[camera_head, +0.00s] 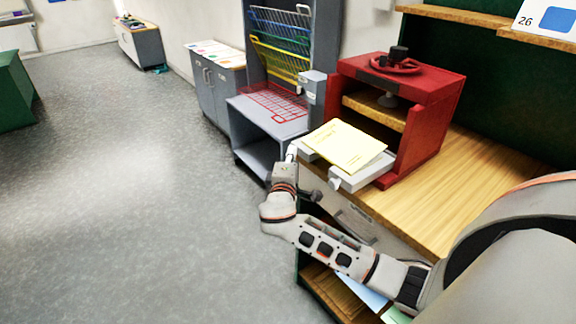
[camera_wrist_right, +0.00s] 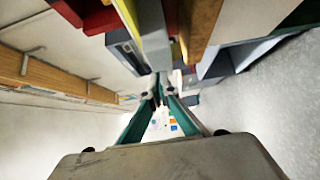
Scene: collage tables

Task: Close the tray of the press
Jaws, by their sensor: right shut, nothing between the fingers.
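The red press (camera_head: 437,117) stands on a wooden bench top, with a black screw and red handwheel on its top. Its light grey tray (camera_head: 346,182) sticks out at the front, with a yellow sheet (camera_head: 345,146) lying on it. My right gripper (camera_head: 291,153) is beside the tray's outer left corner, shut and empty. In the right wrist view the gripper's teal fingers (camera_wrist_right: 161,88) converge just below the grey tray edge (camera_wrist_right: 125,48). I cannot tell whether they touch it. My left gripper is not in view.
A grey cabinet with a drying rack (camera_head: 278,50) of coloured wire shelves stands left of the bench. The wooden bench top (camera_head: 462,190) is bare right of the press. Grey floor (camera_head: 150,200) is open to the left. Shelves below the bench hold coloured sheets.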

